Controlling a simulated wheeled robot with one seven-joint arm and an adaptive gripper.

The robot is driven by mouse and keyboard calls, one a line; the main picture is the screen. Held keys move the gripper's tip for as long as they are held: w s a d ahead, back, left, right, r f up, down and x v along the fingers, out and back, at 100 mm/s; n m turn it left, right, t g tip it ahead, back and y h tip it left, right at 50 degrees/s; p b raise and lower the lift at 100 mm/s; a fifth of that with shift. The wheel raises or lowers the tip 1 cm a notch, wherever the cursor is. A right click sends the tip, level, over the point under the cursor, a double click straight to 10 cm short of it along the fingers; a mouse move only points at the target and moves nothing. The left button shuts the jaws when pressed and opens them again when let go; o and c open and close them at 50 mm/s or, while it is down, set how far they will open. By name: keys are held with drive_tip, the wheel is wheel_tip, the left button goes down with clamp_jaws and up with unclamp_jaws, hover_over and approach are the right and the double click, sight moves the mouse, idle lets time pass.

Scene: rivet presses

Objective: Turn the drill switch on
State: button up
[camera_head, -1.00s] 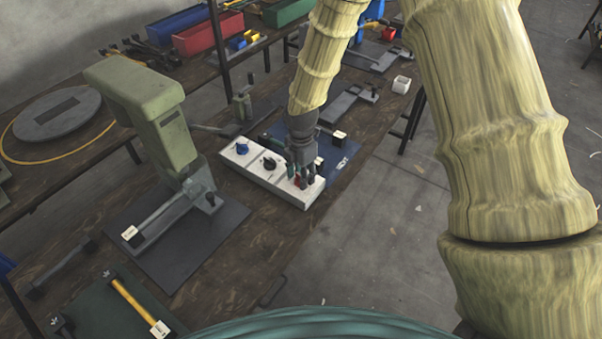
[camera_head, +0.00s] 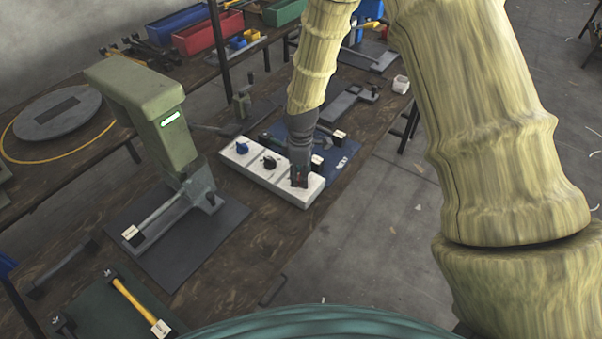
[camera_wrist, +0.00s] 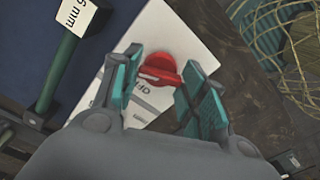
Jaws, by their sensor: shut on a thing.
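A long white switch box (camera_head: 256,172) lies on the bench with a blue knob (camera_head: 242,148), a black knob (camera_head: 269,163) and, at its right end, a red knob. My gripper (camera_head: 299,179) points down over that right end and hides most of the red knob in the head view. In the wrist view the red knob (camera_wrist: 160,68) sits between the teal fingers of my gripper (camera_wrist: 165,76), which are shut on it. Printed lettering beside the red knob is partly covered.
A hammer-like tool with a yellow handle (camera_head: 132,300) lies at the front left. Bare bench surface (camera_head: 240,245) shows in front of the box.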

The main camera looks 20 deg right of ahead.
drive_tip(key=shift+w+m, duration=0.1)
drive_tip(key=shift+m, duration=0.5)
drive_tip(key=shift+r, duration=0.1)
drive_tip(key=o, duration=1)
wheel_tip(320, 180, up, 12)
drive_tip(key=shift+f, duration=0.1)
idle(0.5)
